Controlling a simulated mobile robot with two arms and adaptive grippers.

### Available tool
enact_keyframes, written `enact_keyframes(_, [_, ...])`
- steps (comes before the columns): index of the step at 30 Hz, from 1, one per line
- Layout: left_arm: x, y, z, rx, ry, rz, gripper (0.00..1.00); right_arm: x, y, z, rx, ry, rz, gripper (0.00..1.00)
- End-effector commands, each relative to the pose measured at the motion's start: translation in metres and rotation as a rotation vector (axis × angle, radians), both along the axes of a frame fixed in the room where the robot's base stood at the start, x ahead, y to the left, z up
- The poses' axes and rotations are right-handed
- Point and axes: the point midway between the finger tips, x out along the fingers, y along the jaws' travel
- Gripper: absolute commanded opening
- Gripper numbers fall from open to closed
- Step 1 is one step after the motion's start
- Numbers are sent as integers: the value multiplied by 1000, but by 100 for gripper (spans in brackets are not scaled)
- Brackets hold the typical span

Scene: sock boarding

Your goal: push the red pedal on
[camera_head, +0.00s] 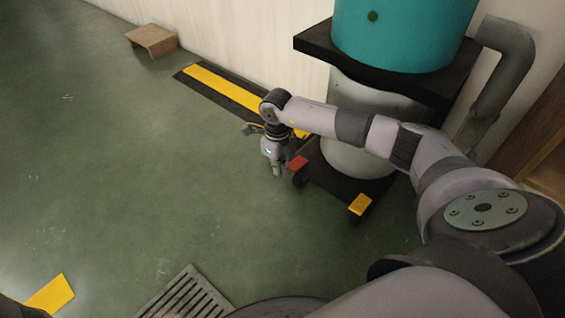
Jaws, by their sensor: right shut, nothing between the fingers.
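The red pedal (298,163) is a small red plate at the left front of the black base under the machine. My right gripper (277,174) points down just left of the red pedal, its fingertips low near the floor. It is shut and empty. I cannot tell whether it touches the pedal. A yellow pedal (360,204) sits at the right front of the same base. My left gripper is not in view.
The machine has a grey cylinder (350,120) and a teal drum (400,30) on top. A black and yellow strip (225,88) runs along the wall. A brown step (152,40) stands at the back left. A floor grate (187,296) lies in front. The left floor is clear.

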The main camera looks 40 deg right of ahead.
Motion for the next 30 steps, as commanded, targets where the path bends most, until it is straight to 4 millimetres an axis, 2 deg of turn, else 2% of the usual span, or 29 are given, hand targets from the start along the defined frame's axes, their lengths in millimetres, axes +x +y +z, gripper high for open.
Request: enact_keyframes(30, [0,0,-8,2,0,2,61,0,0,-15,0,0,0,0])
